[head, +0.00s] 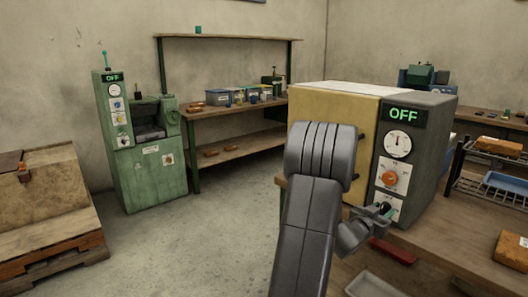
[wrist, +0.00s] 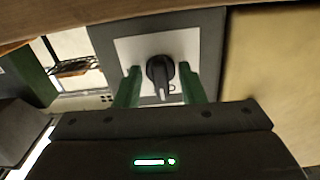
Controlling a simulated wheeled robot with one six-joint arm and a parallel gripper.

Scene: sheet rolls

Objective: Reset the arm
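My gripper (wrist: 159,69) is open in the wrist view. Its two green fingers stand apart, one on either side of a black knob (wrist: 161,72) on a white plate, with a gap showing on both sides. In the head view my grey arm reaches to the lower front of a yellow and grey machine (head: 334,110), and my gripper (head: 386,211) is small and partly hidden at the machine's lowest white plate. The machine's display (head: 404,114) reads OFF. Above the gripper are a round gauge (head: 398,144) and an orange dial (head: 390,178).
The machine stands on a wooden bench (head: 455,240) with a red block (head: 393,251) and a pale tray (head: 374,285). A wire rack (head: 490,188) stands at right. A green machine (head: 146,175), also reading OFF, and a wooden box (head: 45,190) are at left. The floor between is clear.

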